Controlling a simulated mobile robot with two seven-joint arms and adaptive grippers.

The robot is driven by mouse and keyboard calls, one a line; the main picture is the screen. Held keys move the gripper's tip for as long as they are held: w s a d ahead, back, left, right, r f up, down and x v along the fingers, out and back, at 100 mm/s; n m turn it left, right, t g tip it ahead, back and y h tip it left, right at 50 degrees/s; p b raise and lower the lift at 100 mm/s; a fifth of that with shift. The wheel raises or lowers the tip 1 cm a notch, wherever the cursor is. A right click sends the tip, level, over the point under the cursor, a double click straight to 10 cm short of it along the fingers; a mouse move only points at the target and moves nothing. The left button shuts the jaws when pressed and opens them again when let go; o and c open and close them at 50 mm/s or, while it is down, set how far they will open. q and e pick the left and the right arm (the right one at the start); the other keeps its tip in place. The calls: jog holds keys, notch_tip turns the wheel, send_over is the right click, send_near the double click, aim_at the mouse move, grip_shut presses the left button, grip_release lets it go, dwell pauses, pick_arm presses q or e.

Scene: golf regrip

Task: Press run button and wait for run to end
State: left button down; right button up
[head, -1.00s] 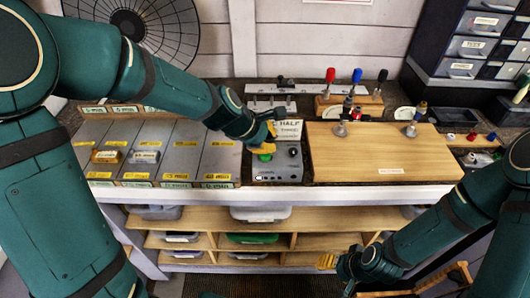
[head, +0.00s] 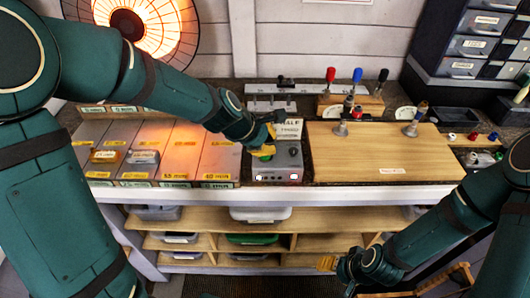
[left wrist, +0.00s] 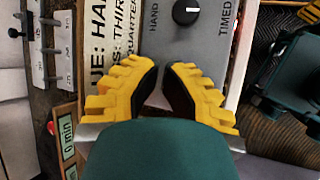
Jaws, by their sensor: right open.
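That view also shows the box's black knob (left wrist: 187,11) between the words HAND and TIMED. My right gripper (head: 327,263) is open and empty in front of the lower shelves.
A round heater (head: 185,25) glows orange behind the bench at the left. Labelled grey bays (head: 175,155) lie left of the box. A wooden board (head: 380,160) lies right of it, and a rack of coloured-handled tools (head: 350,103) stands behind.

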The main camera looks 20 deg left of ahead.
dwell(0.4)
pick_arm(q)
jog(key=shift+r+p, duration=0.9)
jog(key=shift+p, duration=0.1)
notch_tip(320, 180, up, 5)
jog(key=p, duration=0.5)
dwell(0.4)
